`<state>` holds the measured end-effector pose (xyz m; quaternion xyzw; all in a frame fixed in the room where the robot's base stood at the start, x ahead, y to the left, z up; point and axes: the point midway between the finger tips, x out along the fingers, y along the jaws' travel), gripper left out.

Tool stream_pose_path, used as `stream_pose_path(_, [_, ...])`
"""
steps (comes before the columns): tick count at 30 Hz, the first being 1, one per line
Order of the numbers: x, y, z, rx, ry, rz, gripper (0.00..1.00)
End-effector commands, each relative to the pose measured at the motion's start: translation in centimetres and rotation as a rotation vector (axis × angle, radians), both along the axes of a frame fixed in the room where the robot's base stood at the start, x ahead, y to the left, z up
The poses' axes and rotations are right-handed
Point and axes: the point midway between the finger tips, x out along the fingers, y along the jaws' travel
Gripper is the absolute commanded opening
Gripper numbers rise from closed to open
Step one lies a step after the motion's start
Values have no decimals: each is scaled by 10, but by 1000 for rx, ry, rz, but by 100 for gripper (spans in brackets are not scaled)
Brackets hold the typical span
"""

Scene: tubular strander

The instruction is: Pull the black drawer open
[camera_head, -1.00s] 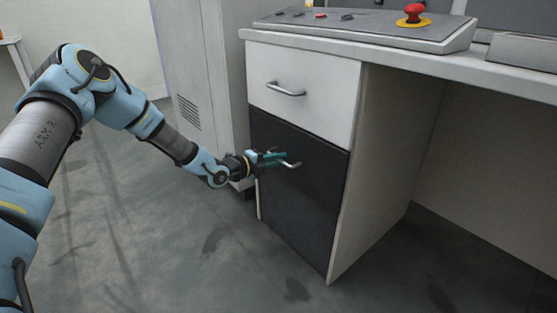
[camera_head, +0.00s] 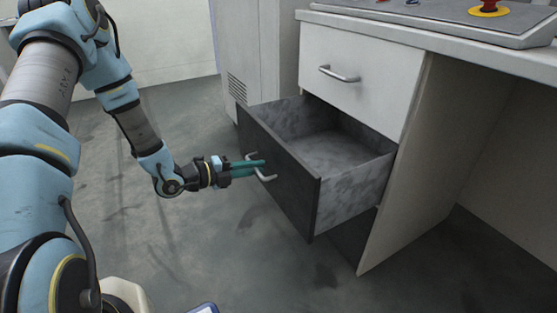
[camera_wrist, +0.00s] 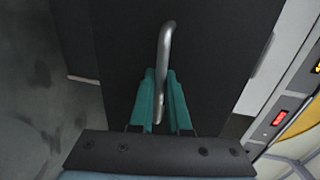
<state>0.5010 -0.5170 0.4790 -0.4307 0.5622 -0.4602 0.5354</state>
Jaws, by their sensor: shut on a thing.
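The black drawer (camera_head: 283,172) stands pulled well out of the cabinet, below a shut white drawer. Its grey inside (camera_head: 335,150) looks empty. Its silver bar handle (camera_head: 262,171) is on the black front. My gripper (camera_head: 259,168) is at the handle, with its teal fingers on either side of the bar. In the wrist view my gripper (camera_wrist: 160,100) is shut on the handle (camera_wrist: 163,60), near the bar's lower end. The black front (camera_wrist: 120,50) fills the middle of that view.
The white drawer (camera_head: 350,85) has its own silver handle. The desk top (camera_head: 440,45) with a control panel and a red button (camera_head: 489,5) overhangs above. A grey cabinet (camera_head: 250,50) stands at the left. The floor (camera_head: 215,240) in front of the drawer is clear.

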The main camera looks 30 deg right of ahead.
Motion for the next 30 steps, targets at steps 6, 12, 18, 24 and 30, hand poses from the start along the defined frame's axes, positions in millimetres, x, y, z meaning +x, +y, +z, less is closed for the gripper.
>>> stream_pose_path(6, [2, 31, 0, 1, -1, 0, 0])
stream_pose_path(12, [2, 41, 0, 0, -1, -1, 0])
stream_pose_path(18, [2, 41, 0, 0, -1, -1, 0])
stream_pose_path(24, [2, 41, 0, 0, -1, -1, 24])
stream_pose_path(30, [2, 41, 0, 0, -1, -1, 45])
